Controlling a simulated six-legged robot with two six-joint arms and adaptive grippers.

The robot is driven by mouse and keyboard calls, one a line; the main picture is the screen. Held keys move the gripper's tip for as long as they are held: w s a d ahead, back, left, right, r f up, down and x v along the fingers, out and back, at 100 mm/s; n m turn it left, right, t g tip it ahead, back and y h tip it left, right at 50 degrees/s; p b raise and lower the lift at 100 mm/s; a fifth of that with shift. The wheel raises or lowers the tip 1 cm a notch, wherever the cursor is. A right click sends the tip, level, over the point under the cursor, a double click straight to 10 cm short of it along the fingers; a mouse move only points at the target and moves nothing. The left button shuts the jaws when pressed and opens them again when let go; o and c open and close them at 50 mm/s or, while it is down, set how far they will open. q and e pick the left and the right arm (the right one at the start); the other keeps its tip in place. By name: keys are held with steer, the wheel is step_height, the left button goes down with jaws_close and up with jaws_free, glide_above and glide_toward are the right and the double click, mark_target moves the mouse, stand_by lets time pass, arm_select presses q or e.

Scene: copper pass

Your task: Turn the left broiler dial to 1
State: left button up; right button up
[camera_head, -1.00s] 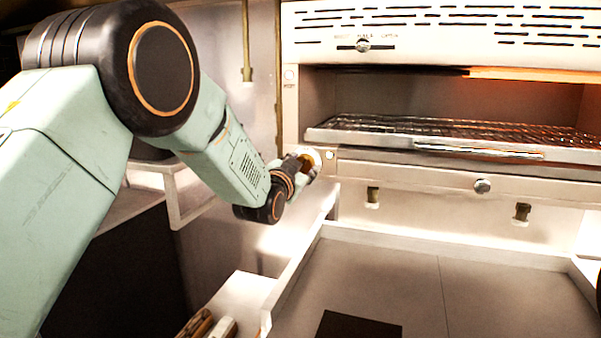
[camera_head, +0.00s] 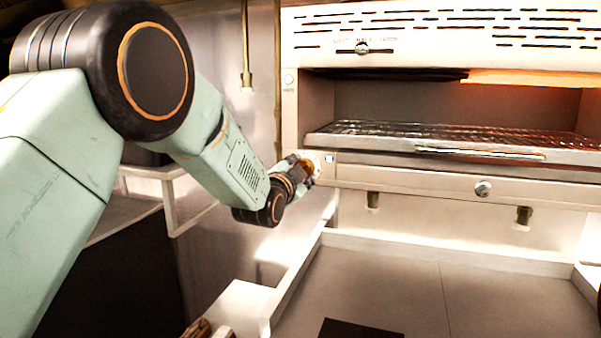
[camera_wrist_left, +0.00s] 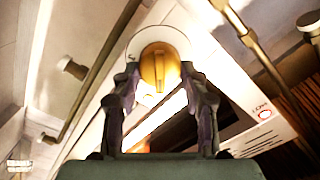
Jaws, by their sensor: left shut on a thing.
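The left broiler dial (camera_wrist_left: 160,68) is a brass-coloured knob on a pale round plate, in the middle of the left wrist view. My left gripper (camera_wrist_left: 158,82) has one finger on each side of it and is shut on it. In the head view my left gripper (camera_head: 308,167) is at the lower left corner of the broiler (camera_head: 410,176), where the fingers mostly hide the dial. The dial's number marks cannot be read. My right gripper is not in view.
A wire rack (camera_head: 400,132) sits in the broiler's open mouth, with an orange glow above it. A silver knob (camera_head: 483,189) is on the lower front panel. Below is a wide rimmed pale tray or counter (camera_head: 390,280). A thin pipe (camera_head: 246,50) hangs left of the broiler.

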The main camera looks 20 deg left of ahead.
arm_select(q)
steer(key=shift+r, duration=0.3)
steer(key=o, duration=0.8)
steer(key=shift+c, duration=0.2)
steer(key=o, duration=0.4)
steer(key=shift+w+f, duration=0.1)
steer(key=shift+f, duration=0.05)
steer(key=shift+s, duration=0.2)
steer(key=s, duration=1.1)
steer(key=shift+s+a, duration=0.2)
steer(key=shift+s, duration=0.2)
steer(key=shift+f, duration=0.1)
